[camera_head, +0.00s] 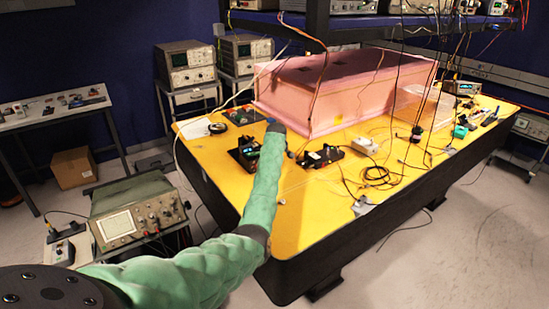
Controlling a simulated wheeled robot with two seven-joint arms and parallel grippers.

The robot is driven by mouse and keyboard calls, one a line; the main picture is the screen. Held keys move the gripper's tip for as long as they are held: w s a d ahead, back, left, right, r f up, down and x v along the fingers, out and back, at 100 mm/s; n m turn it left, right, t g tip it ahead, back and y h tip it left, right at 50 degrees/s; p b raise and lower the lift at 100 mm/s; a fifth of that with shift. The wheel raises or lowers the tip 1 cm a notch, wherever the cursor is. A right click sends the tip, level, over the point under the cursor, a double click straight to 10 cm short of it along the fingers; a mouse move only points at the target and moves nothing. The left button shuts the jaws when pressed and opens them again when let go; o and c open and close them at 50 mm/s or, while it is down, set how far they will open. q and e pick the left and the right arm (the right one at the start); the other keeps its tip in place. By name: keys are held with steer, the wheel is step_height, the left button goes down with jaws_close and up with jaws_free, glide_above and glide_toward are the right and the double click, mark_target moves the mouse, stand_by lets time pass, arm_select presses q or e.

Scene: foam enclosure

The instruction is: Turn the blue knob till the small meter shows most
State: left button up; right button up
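My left arm, in a green sleeve, reaches from the lower left over the yellow table (310,215). Its dark end, with the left gripper (276,127), is at the near left corner of the pink foam enclosure (325,85). The fingers are too small to tell open from shut, and I cannot tell whether they touch anything. I cannot make out the blue knob for certain; it may be hidden by the arm's end. A small dark device (243,154) lies just left of the forearm. I cannot tell which device is the small meter. My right gripper is not in view.
A dark board (322,157) and a white power strip (364,146) lie right of the arm. Loose black cables (378,176) and a clear box (423,106) are farther right. Wires hang over the enclosure from the shelf (330,30). The table's front is mostly clear.

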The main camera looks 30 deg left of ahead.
arm_select(q)
steer(key=shift+f, duration=0.2)
steer(key=shift+c, duration=0.4)
jaws_close()
steer(key=shift+w, duration=0.1)
stand_by(0.3)
